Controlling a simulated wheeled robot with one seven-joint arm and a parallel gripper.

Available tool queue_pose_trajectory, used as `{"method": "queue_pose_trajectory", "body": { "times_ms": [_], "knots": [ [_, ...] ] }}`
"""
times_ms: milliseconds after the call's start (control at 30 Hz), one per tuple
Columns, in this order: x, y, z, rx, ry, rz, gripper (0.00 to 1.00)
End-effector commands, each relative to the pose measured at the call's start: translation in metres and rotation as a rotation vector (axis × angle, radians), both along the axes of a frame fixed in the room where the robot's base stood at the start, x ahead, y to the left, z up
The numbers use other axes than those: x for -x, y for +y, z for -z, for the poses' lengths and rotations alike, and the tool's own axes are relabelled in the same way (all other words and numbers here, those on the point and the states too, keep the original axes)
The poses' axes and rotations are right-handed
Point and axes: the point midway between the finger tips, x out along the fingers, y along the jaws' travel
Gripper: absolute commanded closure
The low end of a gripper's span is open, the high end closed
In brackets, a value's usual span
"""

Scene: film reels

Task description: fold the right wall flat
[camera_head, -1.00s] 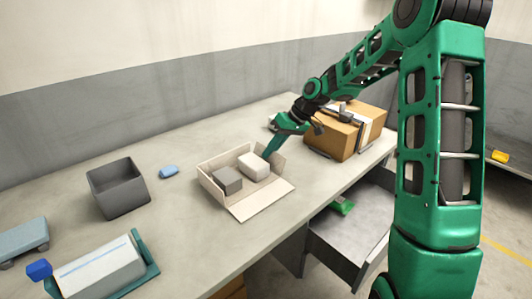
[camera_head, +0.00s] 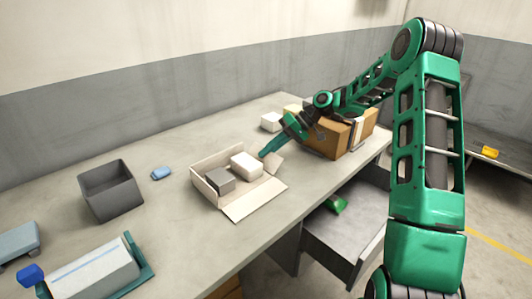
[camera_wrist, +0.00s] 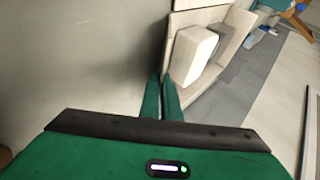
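A low cream cardboard box (camera_head: 206,188) sits on the table with a grey block (camera_head: 220,180) and a white block (camera_head: 246,165) inside. Its front wall (camera_head: 254,200) lies folded out flat on the table. Its right wall (camera_head: 274,164) shows as a small cream panel leaning outward, partly hidden by my fingers. My gripper (camera_head: 264,153) reaches down from the back right with its fingertips at this wall; whether they touch it is unclear. In the wrist view my gripper's two fingers (camera_wrist: 161,92) lie together beside the white block (camera_wrist: 193,52).
A brown carton (camera_head: 327,139) stands right of the box behind my gripper. A grey bin (camera_head: 108,190) and small blue item (camera_head: 161,174) lie left. An open drawer (camera_head: 345,230) juts out below the table's front edge. Pale blocks (camera_head: 271,121) stand behind.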

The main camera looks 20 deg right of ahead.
Motion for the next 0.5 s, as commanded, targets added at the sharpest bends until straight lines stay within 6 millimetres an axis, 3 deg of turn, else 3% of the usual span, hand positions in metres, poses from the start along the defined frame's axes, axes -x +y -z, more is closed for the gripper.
{"method": "queue_pose_trajectory", "body": {
  "times_ms": [200,233,267,500],
  "knots": [
    [0.0001,0.0003,0.0004,0.0,0.001,-0.001,1.0],
    [0.0001,0.0003,0.0004,0.0,0.001,-0.001,0.9],
    [0.0001,0.0003,0.0004,0.0,0.001,-0.001,0.89],
    [0.0001,0.0002,0.0002,0.001,0.0,0.0,0.89]
  ]
}}
